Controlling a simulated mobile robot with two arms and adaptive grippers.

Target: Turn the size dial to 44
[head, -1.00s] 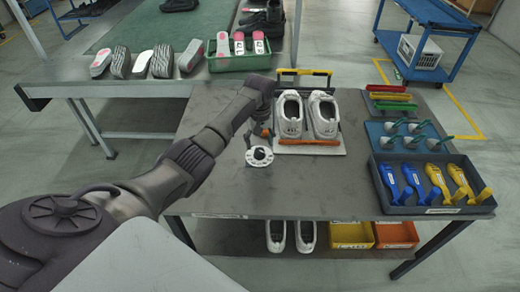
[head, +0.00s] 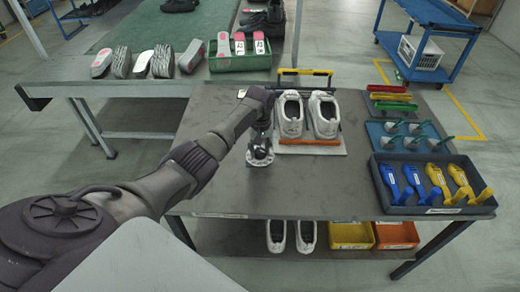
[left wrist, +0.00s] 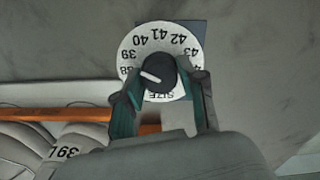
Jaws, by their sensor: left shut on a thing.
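The size dial (head: 268,162) is a white disc lying flat on the grey table, left of the shoe board. In the left wrist view the dial (left wrist: 185,43) shows numbers from 38 upward and the word SIZE around its rim. Its black knob (left wrist: 159,72) has a white pointer line aimed to the picture's left, close to 38. My left gripper (head: 259,155) is over the dial and hides most of it in the head view. In the left wrist view my left gripper (left wrist: 161,84) is shut on the knob, one finger on each side. My right gripper is not in view.
A pair of white shoes (head: 324,117) stands on a board with an orange bar (head: 309,142), right beside the dial. A dark tray (head: 408,209) with blue and yellow tools is at the right. The table front of the dial is clear.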

